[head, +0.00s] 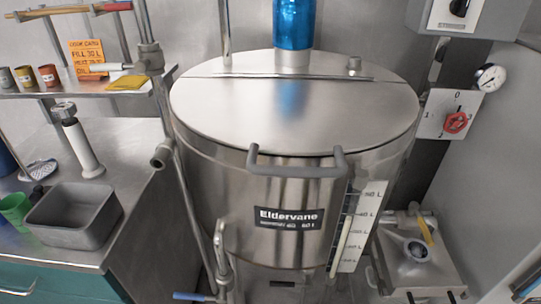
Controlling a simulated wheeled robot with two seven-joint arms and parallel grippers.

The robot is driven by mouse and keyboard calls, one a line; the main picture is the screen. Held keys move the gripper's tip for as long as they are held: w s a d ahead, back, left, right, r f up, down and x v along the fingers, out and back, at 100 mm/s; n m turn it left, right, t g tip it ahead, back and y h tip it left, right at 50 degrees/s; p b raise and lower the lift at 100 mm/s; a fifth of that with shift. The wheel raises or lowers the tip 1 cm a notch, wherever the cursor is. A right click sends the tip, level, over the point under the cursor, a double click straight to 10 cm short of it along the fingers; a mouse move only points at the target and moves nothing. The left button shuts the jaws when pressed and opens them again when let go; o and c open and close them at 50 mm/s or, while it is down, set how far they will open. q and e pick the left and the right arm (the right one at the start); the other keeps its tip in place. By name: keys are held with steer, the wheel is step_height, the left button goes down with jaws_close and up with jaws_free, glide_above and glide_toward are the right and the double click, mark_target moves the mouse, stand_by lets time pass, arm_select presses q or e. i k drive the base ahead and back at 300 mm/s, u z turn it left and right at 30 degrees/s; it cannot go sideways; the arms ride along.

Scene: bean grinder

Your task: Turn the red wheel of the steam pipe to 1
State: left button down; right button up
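The red wheel (456,122) sits on a white dial plate (437,108) at the right of the head view, against the back wall. The plate has a 0 at the top and what looks like a 1 at the left; a mark at the right is too small to read. Which mark the wheel points at I cannot tell. A round pressure gauge (490,77) is just above and right of the plate. Neither of my grippers shows in the head view, and nothing touches the wheel.
A large steel kettle (230,95) labelled Eldervane fills the middle, with a grey handle (296,167) in front. A grey control box (437,14) hangs above the plate. A metal bench with a grey bin (75,217) is at left. Low steel equipment (400,270) stands below the wheel.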

mark_target(454, 122)
steer(key=z, duration=0.85)
steer(key=k, duration=0.35)
steer(key=z, duration=0.4)
steer(key=i, duration=0.4)
steer(key=u, duration=0.05)
steer(key=k, duration=0.5)
steer(key=z, duration=0.95)
steer(key=i, duration=0.95)
steer(key=u, duration=0.25)
